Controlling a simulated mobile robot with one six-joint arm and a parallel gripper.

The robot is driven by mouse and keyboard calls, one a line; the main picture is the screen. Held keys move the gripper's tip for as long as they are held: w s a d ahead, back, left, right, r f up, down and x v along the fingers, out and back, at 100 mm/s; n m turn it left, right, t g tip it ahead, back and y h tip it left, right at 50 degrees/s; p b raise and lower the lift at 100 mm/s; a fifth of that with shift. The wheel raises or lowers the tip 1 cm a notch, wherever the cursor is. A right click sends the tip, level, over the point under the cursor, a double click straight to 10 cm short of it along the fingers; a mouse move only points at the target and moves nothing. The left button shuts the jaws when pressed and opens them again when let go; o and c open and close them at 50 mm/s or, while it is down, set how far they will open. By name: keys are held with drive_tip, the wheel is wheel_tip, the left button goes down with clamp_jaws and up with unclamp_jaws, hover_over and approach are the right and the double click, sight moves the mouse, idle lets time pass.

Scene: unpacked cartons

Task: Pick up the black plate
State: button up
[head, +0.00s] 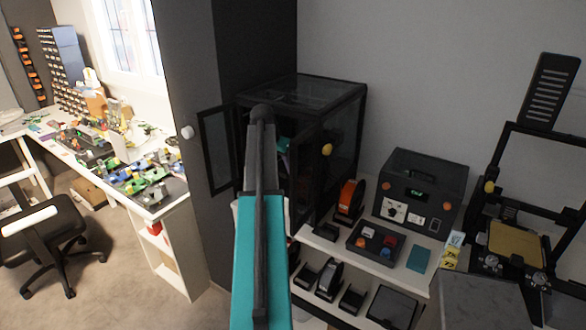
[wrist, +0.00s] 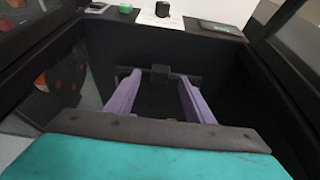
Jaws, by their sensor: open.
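My gripper (wrist: 158,78) shows in the wrist view with two purple fingers spread apart and nothing visibly held between them. A black flat surface (wrist: 155,101), possibly the black plate, shows between and beyond the fingers. It is so dark that its edges and any contact with the fingers cannot be told. A small dark block (wrist: 160,72) lies between the fingertips. In the head view my arm reaches toward the black glass-sided enclosure (head: 345,150), and it hides my gripper and much of the inside. No black plate can be made out clearly there.
The enclosure's door (head: 217,150) stands open at the left, beside a tall dark cabinet (head: 186,70). Dark walls close in on both sides in the wrist view. A black box (head: 425,185) and a tray (head: 383,262) stand on the white shelf to the right.

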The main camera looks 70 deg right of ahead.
sight(285, 171)
drive_tip(key=shift+s+d+f, duration=0.1)
drive_tip(key=shift+d+f, duration=0.05)
drive_tip(key=shift+d, duration=0.35)
drive_tip(key=shift+p+x, duration=0.45)
drive_tip(key=shift+x, duration=0.85)
drive_tip(key=shift+a, duration=0.1)
drive_tip(key=shift+c, duration=0.3)
clamp_jaws()
drive_tip(key=shift+b, duration=0.55)
